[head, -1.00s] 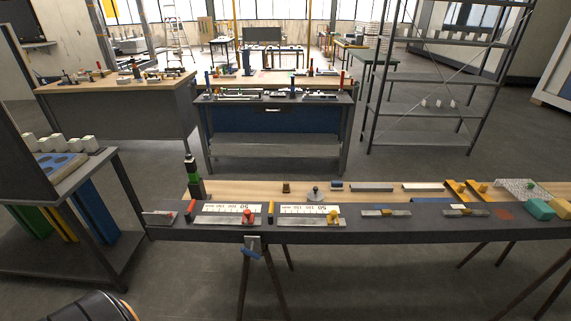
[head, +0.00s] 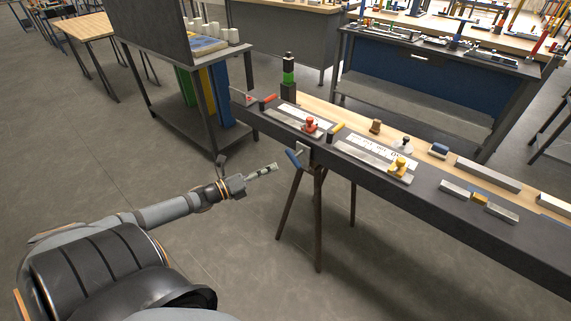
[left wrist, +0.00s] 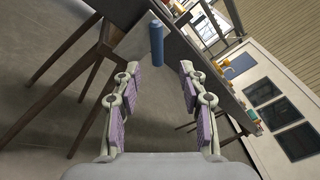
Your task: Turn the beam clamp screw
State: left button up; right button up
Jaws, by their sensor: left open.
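The beam clamp (head: 304,152) is a small grey bracket on the front edge of the long dark-edged bench. Its screw has a blue handle (head: 293,159) that hangs below the edge and tilts. In the left wrist view the blue handle (left wrist: 157,43) stands upright just beyond the fingertips, slightly left of the middle between them. My left gripper (head: 274,168) is open and empty, left of the handle and apart from it. Its two fingers with purple pads (left wrist: 158,82) spread on both sides in the wrist view. My right gripper is not in view.
The long bench (head: 450,205) carries rulers, a red-knobbed slider (head: 310,124), a yellow-knobbed slider (head: 401,167) and metal bars. Trestle legs (head: 318,220) stand below the clamp. A dark shelf cart (head: 180,122) stands at left. The floor in front is clear.

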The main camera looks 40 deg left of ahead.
aim_at(292, 158)
pick_arm(q)
jog(key=shift+a+b+x, duration=0.1)
jog(key=shift+b+x, duration=2.15)
jog(key=shift+x, duration=0.3)
jog(key=shift+a+b+x, duration=0.15)
jog(key=shift+b+x, duration=2.05)
jog(key=shift+x, duration=0.35)
jog(key=shift+w, duration=0.2)
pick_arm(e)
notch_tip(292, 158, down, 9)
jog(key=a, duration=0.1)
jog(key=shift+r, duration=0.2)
pick_arm(q)
jog(key=shift+c, duration=0.5)
jog(key=c, duration=0.7)
grip_shut()
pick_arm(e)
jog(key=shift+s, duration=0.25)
